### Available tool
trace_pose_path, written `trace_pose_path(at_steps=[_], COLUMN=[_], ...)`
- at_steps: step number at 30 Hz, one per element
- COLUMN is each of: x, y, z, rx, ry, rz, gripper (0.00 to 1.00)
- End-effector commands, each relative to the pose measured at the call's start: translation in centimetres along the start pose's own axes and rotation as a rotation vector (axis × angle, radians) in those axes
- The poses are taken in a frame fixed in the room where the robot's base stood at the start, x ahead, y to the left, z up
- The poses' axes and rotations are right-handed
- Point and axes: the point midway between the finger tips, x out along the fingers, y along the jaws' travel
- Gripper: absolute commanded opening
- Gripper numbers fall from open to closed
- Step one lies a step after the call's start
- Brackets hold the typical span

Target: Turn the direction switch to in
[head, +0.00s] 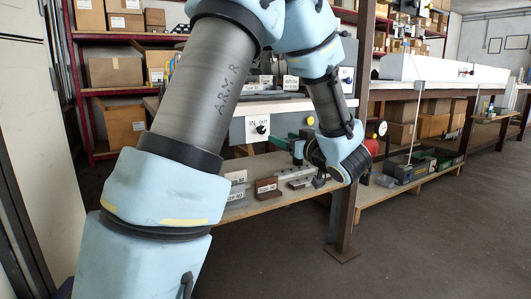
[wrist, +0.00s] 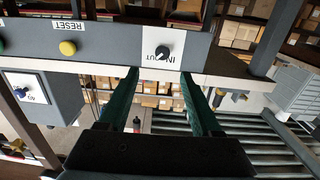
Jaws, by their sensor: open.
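The direction switch (wrist: 163,51) is a small black knob on a white plate marked IN and OUT, on the front of a grey panel. It also shows in the head view (head: 261,129), left of my wrist. I cannot tell clearly which label its pointer faces. My gripper (wrist: 160,74) has two green fingers, open and empty, pointing towards the panel. The knob lies beyond the fingertips, about midway between them, and appears apart from them. In the head view my gripper (head: 276,143) is just below and right of the switch, partly hidden by my wrist.
A yellow button (wrist: 68,48) labelled RESET is on the same panel. A grey box with another knob (wrist: 22,93) shows at the left of the wrist view. Blocks lie on the wooden shelf (head: 240,211) below.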

Motion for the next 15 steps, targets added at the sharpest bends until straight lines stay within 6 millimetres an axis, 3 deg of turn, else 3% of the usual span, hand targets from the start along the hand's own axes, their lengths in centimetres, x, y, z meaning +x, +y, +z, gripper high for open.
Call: trace_pose_path(at_steps=[5,15], x=[0.1,5.9], y=[-0.2,-0.5], z=[0.4,0.4], rx=[0.007,0.005], ry=[0.018,0.018], rz=[-0.028,-0.03], gripper=[0.66,0.66])
